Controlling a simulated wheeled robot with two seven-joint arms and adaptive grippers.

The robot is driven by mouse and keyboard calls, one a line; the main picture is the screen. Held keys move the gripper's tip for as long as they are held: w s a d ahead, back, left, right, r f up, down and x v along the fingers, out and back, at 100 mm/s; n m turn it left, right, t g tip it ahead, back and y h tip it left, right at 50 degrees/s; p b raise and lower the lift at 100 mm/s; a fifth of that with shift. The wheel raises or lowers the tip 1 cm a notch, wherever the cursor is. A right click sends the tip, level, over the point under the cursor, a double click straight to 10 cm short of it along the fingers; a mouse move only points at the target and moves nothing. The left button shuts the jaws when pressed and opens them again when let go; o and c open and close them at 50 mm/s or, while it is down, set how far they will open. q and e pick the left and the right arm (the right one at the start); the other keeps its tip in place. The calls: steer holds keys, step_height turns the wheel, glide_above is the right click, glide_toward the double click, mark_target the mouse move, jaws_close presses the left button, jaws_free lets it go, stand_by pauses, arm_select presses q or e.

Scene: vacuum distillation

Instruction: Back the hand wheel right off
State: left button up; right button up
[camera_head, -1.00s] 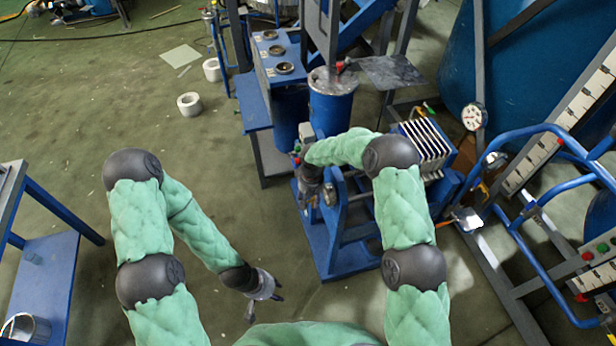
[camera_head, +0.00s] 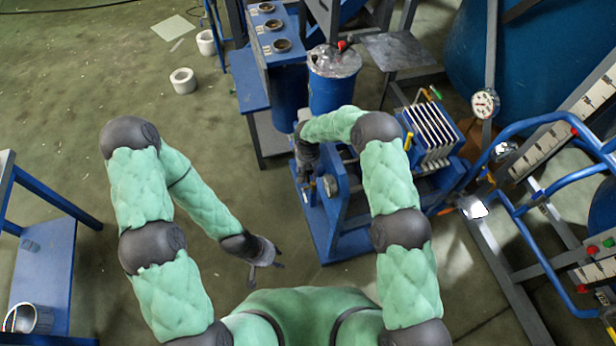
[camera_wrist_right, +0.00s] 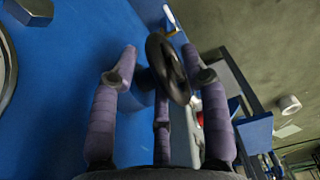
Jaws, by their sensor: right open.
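The black hand wheel (camera_wrist_right: 168,68) shows in the right wrist view, seen at a slant in front of a blue surface. The purple fingers of my right gripper (camera_wrist_right: 158,62) are spread open, one to the left of the wheel and one at its right edge. A third finger is below it. I cannot tell whether any finger touches the rim. In the head view my right gripper (camera_head: 306,172) is at the left side of the blue machine (camera_head: 335,215), and the wheel cannot be made out there. My left gripper (camera_head: 266,268) is open and empty above the floor.
A blue vessel with a metal lid (camera_head: 334,62) stands behind the machine. A finned white block (camera_head: 432,135) and blue tube rails (camera_head: 540,135) are to the right. A blue bench (camera_head: 45,265) stands at the left. The floor between bench and machine is clear.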

steer(key=shift+f, duration=1.7)
jaws_close()
